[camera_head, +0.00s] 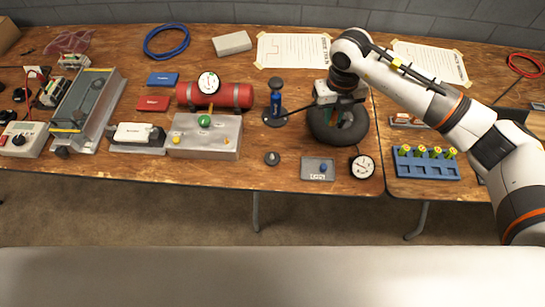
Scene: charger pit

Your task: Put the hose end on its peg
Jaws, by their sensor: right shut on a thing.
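My right gripper (330,101) comes in from the right and reaches down over the black tyre (325,134). It is shut on the hose end, which the gripper and the tyre's dark background hide from clear view. A black hose (290,113) runs from the foot of a blue-bodied pump (276,99), left of the tyre, up to the gripper. The pump stands upright. I cannot make out the peg clearly. My left gripper is not in view.
A round gauge (362,167) and a small grey box (318,169) lie in front of the tyre. A blue rack with yellow-topped pieces (427,162) is at right. A red cylinder (232,95) and a grey block (190,145) stand left of the pump.

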